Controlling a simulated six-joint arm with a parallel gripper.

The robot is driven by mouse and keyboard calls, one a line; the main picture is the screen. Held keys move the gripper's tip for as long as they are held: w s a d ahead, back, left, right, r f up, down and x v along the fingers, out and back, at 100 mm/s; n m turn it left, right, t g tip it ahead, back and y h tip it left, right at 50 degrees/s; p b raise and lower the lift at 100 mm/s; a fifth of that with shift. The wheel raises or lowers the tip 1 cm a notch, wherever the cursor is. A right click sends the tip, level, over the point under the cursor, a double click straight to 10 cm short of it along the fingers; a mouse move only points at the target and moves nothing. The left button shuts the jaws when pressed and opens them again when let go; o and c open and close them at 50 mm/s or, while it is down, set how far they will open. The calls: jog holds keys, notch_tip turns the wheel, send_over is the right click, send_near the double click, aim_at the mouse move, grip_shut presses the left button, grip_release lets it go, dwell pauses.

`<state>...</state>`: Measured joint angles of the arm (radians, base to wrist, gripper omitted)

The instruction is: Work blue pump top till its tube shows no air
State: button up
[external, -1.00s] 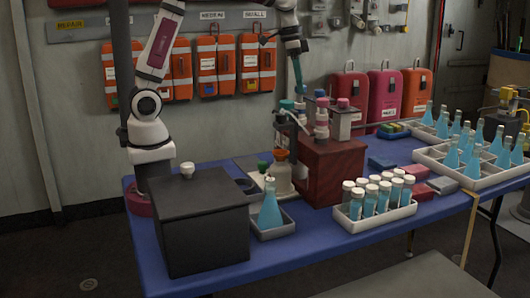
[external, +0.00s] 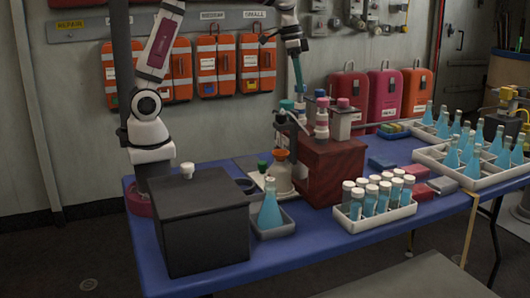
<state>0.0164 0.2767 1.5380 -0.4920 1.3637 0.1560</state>
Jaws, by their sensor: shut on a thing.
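My gripper (external: 299,88) reaches down from the upper middle in the external view, over the red-brown box (external: 334,172). It is shut at the pump heads, and what it holds looks like the blue pump top (external: 300,106); the grip is small and partly hidden. A teal cap (external: 286,104) shows just left of the fingertips. Below and left is a clear bottle with an orange top (external: 280,155). The pump's tube is too small here to tell whether it holds air.
A dark box (external: 202,225) stands at the front left. Beside it a blue flask (external: 270,210) sits in a grey tray. A white rack (external: 375,222) of white-capped vials is at the front. Trays of blue flasks (external: 448,165) fill the right end of the blue table.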

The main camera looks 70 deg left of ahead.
jog(key=shift+w+f, duration=0.1)
jog(key=shift+f, duration=0.45)
jog(key=o, duration=1)
jog(key=shift+r, duration=3.5)
